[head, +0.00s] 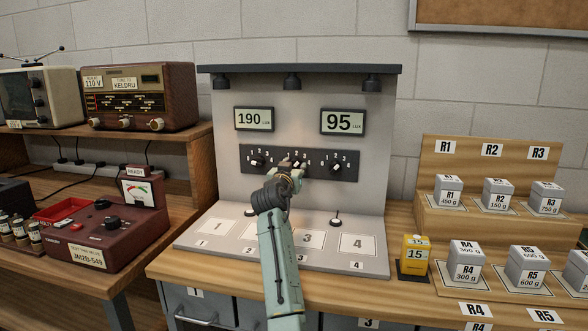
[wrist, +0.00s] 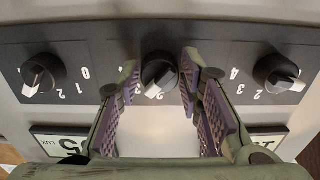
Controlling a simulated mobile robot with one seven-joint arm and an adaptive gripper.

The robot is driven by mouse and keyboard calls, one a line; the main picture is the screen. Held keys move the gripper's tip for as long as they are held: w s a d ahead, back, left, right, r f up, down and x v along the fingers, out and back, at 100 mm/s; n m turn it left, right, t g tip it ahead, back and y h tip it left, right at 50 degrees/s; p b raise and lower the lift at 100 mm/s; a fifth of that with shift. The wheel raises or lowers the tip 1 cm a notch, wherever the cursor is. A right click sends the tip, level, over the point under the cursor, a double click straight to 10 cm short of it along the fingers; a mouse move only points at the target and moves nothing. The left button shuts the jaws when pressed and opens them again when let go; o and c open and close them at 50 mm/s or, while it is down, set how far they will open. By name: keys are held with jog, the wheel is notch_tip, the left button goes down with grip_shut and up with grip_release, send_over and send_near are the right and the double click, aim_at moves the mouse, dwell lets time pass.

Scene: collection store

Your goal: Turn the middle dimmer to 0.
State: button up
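The middle dimmer (wrist: 158,74) is a black round knob with a white pointer, centred in the wrist view, where the digits appear upside down. Its pointer slants toward the lower left there, close to a 2 or 3; fingers cover part of its scale. My gripper (wrist: 159,72) is open, with one purple-padded finger on each side of the knob. A gap shows between each pad and the knob, so I see no firm hold. In the head view my gripper (head: 293,172) is at the dark dimmer strip (head: 249,170) and mostly hides the middle dimmer.
The left dimmer (head: 258,161) and right dimmer (head: 335,167) flank my gripper closely. Above are displays reading 190 lux (head: 254,119) and 95 lux (head: 342,121). Numbered pads (head: 358,244) lie below. A yellow block (head: 415,247) and labelled weights (head: 466,262) stand right; a red tester (head: 105,230) stands left.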

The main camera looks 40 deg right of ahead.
jog(key=c, duration=0.7)
jog(key=shift+n, duration=0.3)
jog(key=n+p, duration=0.2)
jog(key=n, duration=0.3)
jog(key=shift+r+p, duration=0.1)
jog(key=shift+p, duration=0.2)
jog(key=n+p, duration=0.2)
jog(key=n, duration=0.3)
jog(key=shift+r+n+p, duration=0.1)
jog(key=shift+n+p, duration=0.2)
jog(key=shift+n, duration=0.1)
jog(key=n+p, duration=0.2)
jog(key=n, duration=0.4)
jog(key=shift+p, duration=0.35)
jog(key=n, duration=0.6)
